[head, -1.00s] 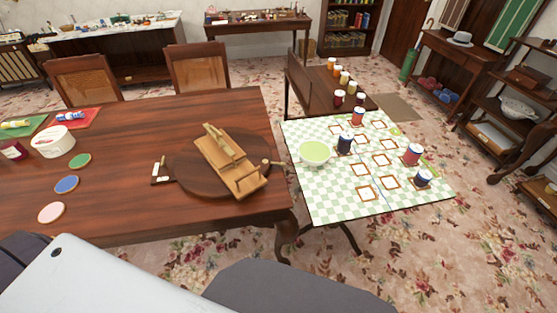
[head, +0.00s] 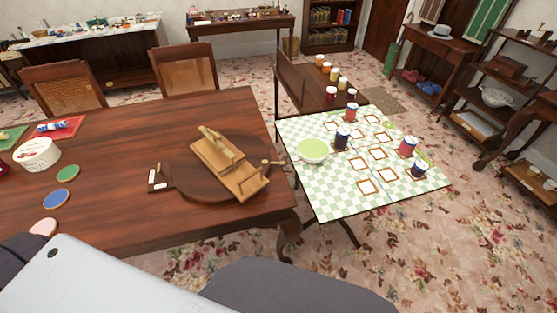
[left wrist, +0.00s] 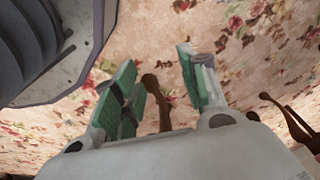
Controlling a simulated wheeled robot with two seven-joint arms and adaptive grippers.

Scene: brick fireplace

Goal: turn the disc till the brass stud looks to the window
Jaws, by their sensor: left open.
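The dark round wooden disc (head: 184,177) lies flat on the brown table, near its right end. A light wooden slicer-like board with a raised rail (head: 218,162) lies across it and hides much of its surface. A small light peg (head: 271,162) sticks out at the disc's right edge. A small dark plate with white labels and a thin upright pin (head: 158,180) sits at its left; I cannot tell which part is the brass stud. My left gripper (left wrist: 157,66) is open and empty in the left wrist view, with floor behind it. My right gripper is not in view.
The brown table (head: 110,225) is bare in front of the disc. A white tub (head: 37,155) and coloured round mats stand at its left. A checkered table (head: 325,195) with a green bowl (head: 312,151) and cans adjoins on the right. Chairs (head: 185,75) stand behind. No window shows.

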